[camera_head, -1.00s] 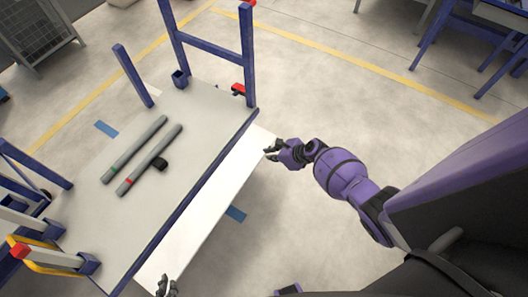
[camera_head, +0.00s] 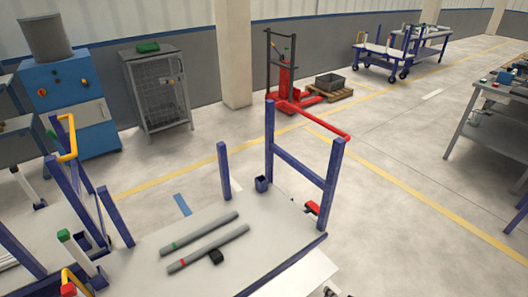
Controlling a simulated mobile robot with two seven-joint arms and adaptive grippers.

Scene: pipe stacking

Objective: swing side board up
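The white side board (camera_head: 308,276) shows at the lower right of the cart, outside the blue edge rail (camera_head: 285,265). It lies lower than the grey cart top (camera_head: 245,264), and most of it is cut off by the bottom of the picture. A small dark part of my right gripper (camera_head: 330,292) shows at the bottom edge, close to the board's outer corner. Whether it touches the board or is open cannot be seen.
A blue frame with a red bar (camera_head: 313,122) stands at the far end. Floor to the right is clear.

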